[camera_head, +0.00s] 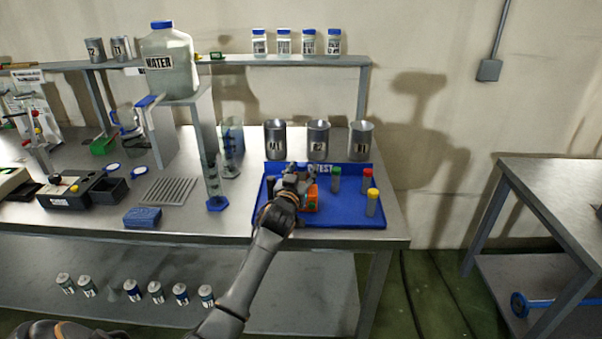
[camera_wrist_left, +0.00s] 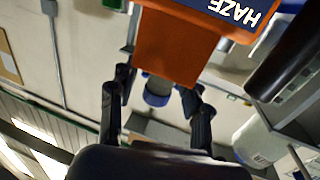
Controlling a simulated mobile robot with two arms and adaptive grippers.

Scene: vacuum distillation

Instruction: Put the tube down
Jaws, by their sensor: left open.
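My left gripper (camera_head: 293,182) is over the left half of the blue tray (camera_head: 340,220), at an orange box (camera_head: 311,203). In the left wrist view its fingers (camera_wrist_left: 158,95) are open and spread apart. In the tray stand a green-capped tube (camera_head: 336,180), a red-capped tube (camera_head: 367,182) and a yellow-capped tube (camera_head: 372,203). My right gripper is not in view.
Several metal cans (camera_head: 318,140) stand behind the tray. A graduated cylinder (camera_head: 213,180) stands left of it, near a blue block (camera_head: 142,217). A large water jug (camera_head: 168,62) stands on a raised stand. The tray's right part has free room.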

